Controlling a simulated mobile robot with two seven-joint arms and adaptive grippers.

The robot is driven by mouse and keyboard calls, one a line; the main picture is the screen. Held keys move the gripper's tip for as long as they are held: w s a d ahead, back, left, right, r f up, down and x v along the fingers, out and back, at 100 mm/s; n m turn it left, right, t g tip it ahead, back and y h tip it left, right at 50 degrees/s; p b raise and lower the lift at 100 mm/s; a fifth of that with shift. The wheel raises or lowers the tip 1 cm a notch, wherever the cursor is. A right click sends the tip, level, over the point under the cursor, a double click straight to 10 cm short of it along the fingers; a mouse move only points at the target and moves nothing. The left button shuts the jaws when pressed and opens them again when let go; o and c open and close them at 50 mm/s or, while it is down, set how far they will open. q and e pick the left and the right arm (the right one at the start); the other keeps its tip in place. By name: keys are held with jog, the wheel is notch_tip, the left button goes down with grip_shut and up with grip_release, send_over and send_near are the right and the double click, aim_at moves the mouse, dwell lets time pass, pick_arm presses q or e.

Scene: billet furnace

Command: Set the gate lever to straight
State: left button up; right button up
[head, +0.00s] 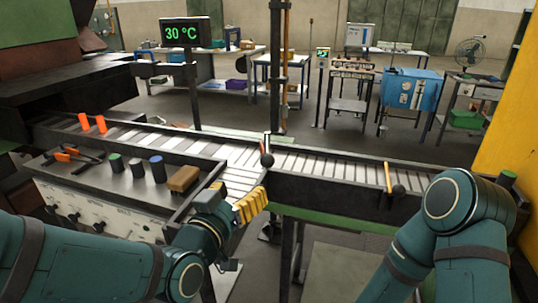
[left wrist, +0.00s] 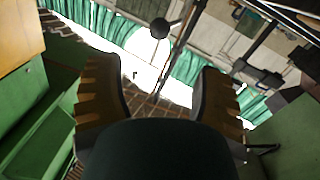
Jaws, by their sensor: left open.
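A lever with a black ball knob (head: 267,160) stands at the middle of the roller conveyor, at its near edge; I take it for the gate lever. In the left wrist view, a black ball on a thin rod (left wrist: 160,28) shows beyond the fingertips, between them and near the top of the picture. My left gripper (head: 252,204) has yellow ribbed fingers and is below and slightly left of the knob in the head view. It is open and empty, and the fingers (left wrist: 160,85) are apart from the ball. My right gripper is out of view; only my right arm shows.
The roller conveyor (head: 330,168) runs across the picture. A second black knob (head: 398,190) is on its right part, beside a yellow post (head: 388,178). A control panel (head: 100,215) with cylinders, a brown block (head: 183,179) and orange-handled tools lies left of my left gripper.

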aim_at(265, 164)
pick_arm(q)
jog(key=p+x, duration=0.4)
jog(key=x, duration=0.9)
jog(key=shift+w, duration=0.2)
grip_shut()
jog(key=shift+d, duration=0.1)
